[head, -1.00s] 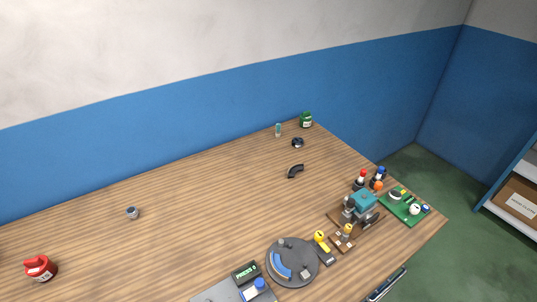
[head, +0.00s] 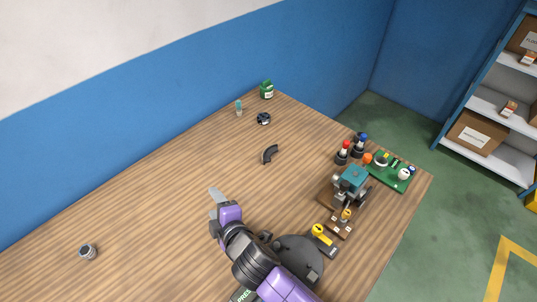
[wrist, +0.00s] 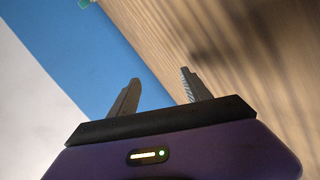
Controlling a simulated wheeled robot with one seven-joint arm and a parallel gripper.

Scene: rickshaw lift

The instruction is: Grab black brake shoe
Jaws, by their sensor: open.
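The black brake shoe (head: 270,154) is a small curved dark piece lying on the wooden table, in the middle of the head view. My gripper (head: 213,203) is open and empty above the table, to the left of the brake shoe and nearer to me, apart from it. In the wrist view the two fingers of my gripper (wrist: 158,90) stand apart with nothing between them. The brake shoe cannot be made out in the wrist view.
A dark ring-shaped part (head: 264,119), a small teal-topped item (head: 239,108) and a green jar (head: 267,90) stand farther back. A teal-topped device (head: 352,180), bottles and a green board (head: 392,172) fill the right side.

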